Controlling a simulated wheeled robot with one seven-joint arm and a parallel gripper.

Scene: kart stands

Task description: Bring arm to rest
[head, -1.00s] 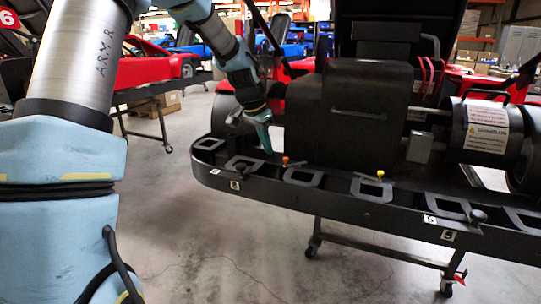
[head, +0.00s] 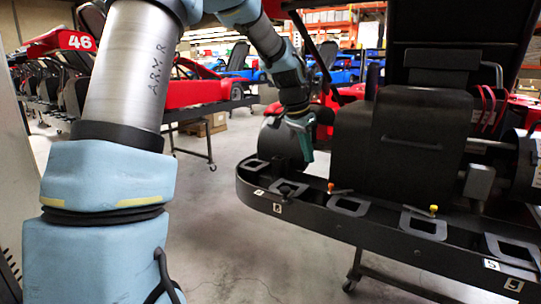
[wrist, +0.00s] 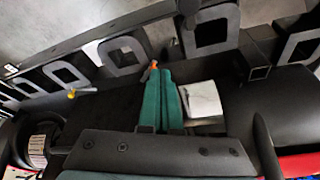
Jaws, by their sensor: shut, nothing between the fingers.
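My arm runs down the left of the head view and reaches over to the kart. My gripper (head: 305,150) is at the far left end of the kart's black bumper tray, beside the black box-shaped housing (head: 410,135). Its teal fingers are shut with nothing between them. In the wrist view the closed fingers (wrist: 154,75) point toward the tray rim, and an orange knob (wrist: 154,64) shows right at their tips. I cannot tell whether they touch it.
The kart's black tray (head: 300,213) has square openings, an orange knob (head: 330,187) and a yellow knob (head: 433,209). A red kart numbered 46 (head: 75,40) stands behind at left. The grey floor (head: 215,230) between my arm and the tray is clear.

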